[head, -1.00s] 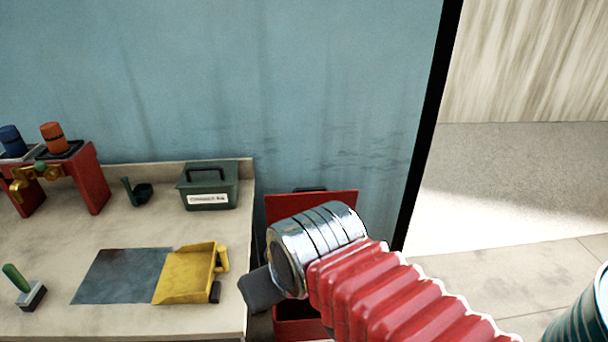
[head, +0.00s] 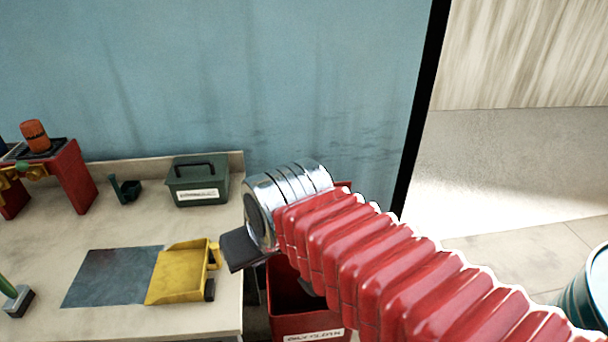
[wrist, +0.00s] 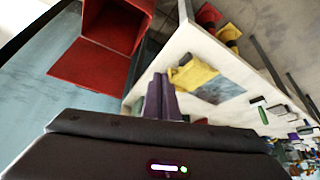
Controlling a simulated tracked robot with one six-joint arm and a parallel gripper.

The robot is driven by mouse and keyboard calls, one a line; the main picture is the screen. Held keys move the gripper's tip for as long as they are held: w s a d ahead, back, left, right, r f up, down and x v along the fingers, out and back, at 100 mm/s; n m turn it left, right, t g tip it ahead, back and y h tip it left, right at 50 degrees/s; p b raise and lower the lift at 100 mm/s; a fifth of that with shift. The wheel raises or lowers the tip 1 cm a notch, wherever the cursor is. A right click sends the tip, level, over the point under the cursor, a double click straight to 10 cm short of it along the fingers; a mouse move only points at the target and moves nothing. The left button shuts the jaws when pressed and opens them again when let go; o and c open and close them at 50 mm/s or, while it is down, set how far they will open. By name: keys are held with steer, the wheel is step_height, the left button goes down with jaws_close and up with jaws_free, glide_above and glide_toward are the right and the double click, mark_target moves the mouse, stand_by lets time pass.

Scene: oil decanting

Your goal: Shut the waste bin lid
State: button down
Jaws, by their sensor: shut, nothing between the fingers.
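The red waste bin (head: 283,325) stands on the floor at the right end of the bench, with a white label on its front. Its mouth is open, and it also shows at the top of the wrist view (wrist: 146,10). Its red lid (wrist: 88,66) is swung open beside the mouth, toward the blue wall. In the head view my arm hides nearly all of the lid. My gripper (wrist: 160,80) is shut and empty in the wrist view. Its fingertips appear apart from the lid and bin.
The bench holds a yellow dustpan (head: 180,277), a dark mat (head: 105,277), a green box (head: 198,182), a dark scoop (head: 126,190) and a red stand (head: 68,175). A blue drum (head: 588,290) stands at the far right. Open floor lies right of the wall.

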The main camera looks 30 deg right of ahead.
steer(key=w+d+r+m, duration=0.1)
steer(key=w+d, duration=0.2)
steer(key=w, duration=0.3)
steer(key=w+d+r, duration=0.1)
steer(key=w+d, duration=0.2)
steer(key=w, duration=0.2)
steer(key=w+d+f+m+h, duration=0.1)
steer(key=w+d+f, duration=0.2)
steer(key=w+d, duration=0.4)
steer(key=w+d+f+m+h, duration=0.1)
steer(key=w+d+f, duration=0.2)
steer(key=w+d, duration=0.4)
steer(key=w+d+f+m+t+h, duration=0.1)
steer(key=w+d+f, duration=0.2)
steer(key=w+d, duration=0.4)
steer(key=d, duration=0.4)
steer(key=shift+w+d+m, duration=0.15)
steer(key=shift+d+m, duration=0.05)
steer(key=shift+m, duration=0.1)
steer(key=shift+f, duration=0.15)
steer(key=shift+w+d+f, duration=0.2)
steer(key=shift+w+f, duration=0.15)
steer(key=shift+f, duration=1.15)
steer(key=shift+w+d+f, duration=0.15)
steer(key=shift+w+f, duration=0.25)
steer(key=shift+f, duration=1.15)
steer(key=shift+w+d+f, duration=0.2)
steer(key=shift+w+f, duration=0.15)
steer(key=shift+f, duration=1.15)
